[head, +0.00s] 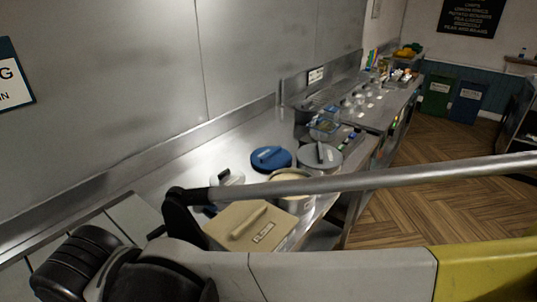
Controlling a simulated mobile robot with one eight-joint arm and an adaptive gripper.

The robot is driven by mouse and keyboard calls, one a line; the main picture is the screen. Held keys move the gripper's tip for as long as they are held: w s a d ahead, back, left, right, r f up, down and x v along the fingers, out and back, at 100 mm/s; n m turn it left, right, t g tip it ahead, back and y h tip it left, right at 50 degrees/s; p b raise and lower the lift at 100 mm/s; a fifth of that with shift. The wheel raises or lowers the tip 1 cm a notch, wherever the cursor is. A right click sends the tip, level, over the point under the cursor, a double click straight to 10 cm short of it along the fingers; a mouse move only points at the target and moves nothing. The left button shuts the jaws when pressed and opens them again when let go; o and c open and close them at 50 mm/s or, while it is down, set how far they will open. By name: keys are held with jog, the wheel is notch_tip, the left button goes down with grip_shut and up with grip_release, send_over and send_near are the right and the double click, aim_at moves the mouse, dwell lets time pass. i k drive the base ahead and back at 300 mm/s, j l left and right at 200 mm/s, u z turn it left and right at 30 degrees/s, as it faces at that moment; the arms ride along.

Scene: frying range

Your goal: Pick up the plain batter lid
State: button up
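Several lids with bar handles are grouped on the steel counter (240,143). I cannot tell for sure which one is the plain batter lid. A square beige lid (228,225) with a bar handle and a small label is nearest. A round blue lid (260,163) and a round grey lid (308,163) lie farther back. My gripper is not in view.
A metal bar (400,178) crosses the view in front of the counter. A clear container (324,127) and small items stand farther along the counter. A steel wall (120,80) closes the left side. Wooden floor (440,210) is open at the right; green (437,96) and blue (467,102) bins stand beyond.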

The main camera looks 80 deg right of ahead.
aim_at(267, 159)
jog(key=z, duration=2.6)
